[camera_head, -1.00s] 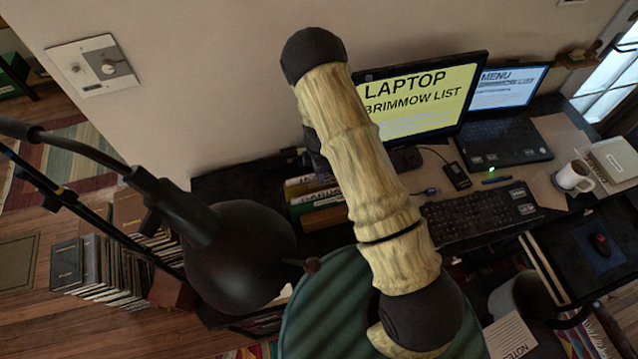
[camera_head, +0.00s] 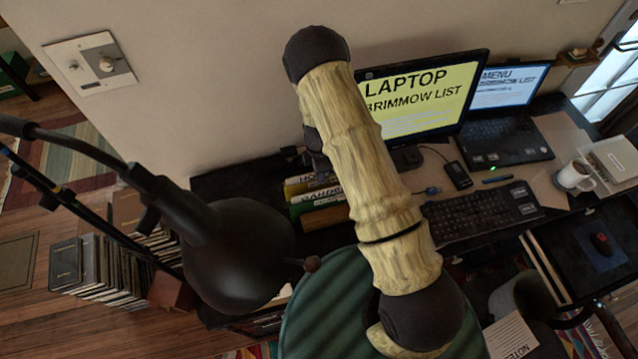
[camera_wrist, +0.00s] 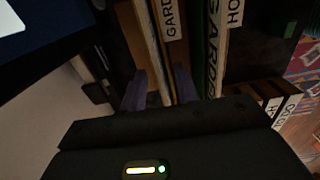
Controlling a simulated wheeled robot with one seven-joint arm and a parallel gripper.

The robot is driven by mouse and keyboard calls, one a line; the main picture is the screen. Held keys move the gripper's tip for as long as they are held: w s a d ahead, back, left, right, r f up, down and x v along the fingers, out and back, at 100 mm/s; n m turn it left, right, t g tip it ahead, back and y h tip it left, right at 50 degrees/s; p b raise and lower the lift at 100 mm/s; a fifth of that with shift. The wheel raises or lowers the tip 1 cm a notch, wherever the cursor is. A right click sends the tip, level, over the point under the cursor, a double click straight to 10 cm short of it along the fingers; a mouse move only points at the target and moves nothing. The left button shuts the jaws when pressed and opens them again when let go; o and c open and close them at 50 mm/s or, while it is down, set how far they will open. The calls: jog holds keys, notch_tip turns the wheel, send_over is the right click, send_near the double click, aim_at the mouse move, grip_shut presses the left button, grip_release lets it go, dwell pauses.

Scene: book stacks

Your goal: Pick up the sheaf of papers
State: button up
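I cannot pick out a sheaf of papers with certainty. In the wrist view, my gripper (camera_wrist: 160,90) has its two grey-purple fingers apart. They point at upright books and a thin tan-edged item (camera_wrist: 158,50) that shows between and beyond them. I cannot tell whether the fingers touch it. A labelled book (camera_wrist: 171,18) stands just right of that item, and a green-and-white book (camera_wrist: 214,50) farther right. In the head view, my gripper is hidden by my arm, and labelled books (camera_head: 315,195) lie on the desk left of the arm. Loose sheets (camera_head: 560,135) lie by the laptop.
The desk holds a monitor (camera_head: 425,98), laptop (camera_head: 503,138), keyboard (camera_head: 482,210) and mug (camera_head: 574,175). A dark lamp (camera_head: 240,255) stands in front at the left. A green round seat (camera_head: 335,305) and a printed sheet (camera_head: 511,337) are near. Books (camera_head: 105,268) stand on the floor.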

grip_shut()
jog(key=shift+r, duration=0.15)
dwell(0.4)
jog(key=shift+r+p, duration=0.2)
jog(key=shift+p, duration=0.3)
notch_tip(320, 180, up, 18)
jog(key=b, duration=0.5)
jog(key=shift+d, duration=0.1)
